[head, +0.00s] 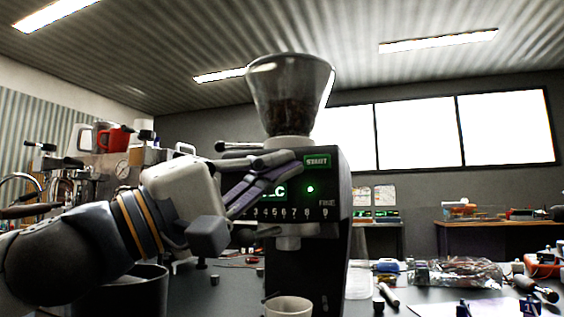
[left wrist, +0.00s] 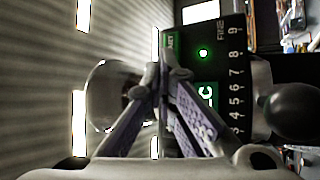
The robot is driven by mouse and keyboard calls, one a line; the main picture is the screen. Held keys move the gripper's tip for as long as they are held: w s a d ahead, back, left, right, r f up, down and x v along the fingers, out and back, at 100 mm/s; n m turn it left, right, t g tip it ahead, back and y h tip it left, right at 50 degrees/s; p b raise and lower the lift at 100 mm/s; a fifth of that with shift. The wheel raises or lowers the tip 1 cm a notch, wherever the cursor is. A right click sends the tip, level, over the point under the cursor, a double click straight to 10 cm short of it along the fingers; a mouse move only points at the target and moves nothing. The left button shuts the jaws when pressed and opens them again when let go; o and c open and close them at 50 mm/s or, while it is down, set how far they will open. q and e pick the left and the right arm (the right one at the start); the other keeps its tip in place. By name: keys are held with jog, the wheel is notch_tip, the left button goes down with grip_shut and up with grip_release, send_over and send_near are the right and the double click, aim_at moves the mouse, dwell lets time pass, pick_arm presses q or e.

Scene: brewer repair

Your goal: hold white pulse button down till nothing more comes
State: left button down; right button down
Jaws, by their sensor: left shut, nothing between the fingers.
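The black grinder (head: 338,235) stands on the bench, with a clear hopper (head: 290,90) holding dark contents on top. Its front has a green START label (head: 317,161), a lit green light (head: 310,189) and a number scale ending in FINE. My left gripper (head: 296,160) is shut and empty, its fingertips at the upper front, just left of the START label. In the left wrist view the closed fingertips (left wrist: 166,72) lie over the panel beside that label. I cannot make out the white pulse button; the fingers cover part of the panel. Whether they touch is unclear. My right gripper is out of view.
A pale cup (head: 289,308) stands below the grinder spout. A dark bin (head: 125,292) stands at the lower left. Tools and a clear bag (head: 458,271) lie on the bench at right. An espresso machine with a red jug (head: 113,141) on top is behind my left arm.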

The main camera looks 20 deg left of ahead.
pick_arm(q)
jog(key=shift+s, duration=0.45)
jog(key=s+p, duration=0.1)
jog(key=s, duration=0.4)
jog(key=shift+a+p, duration=0.1)
jog(key=shift+p, duration=0.2)
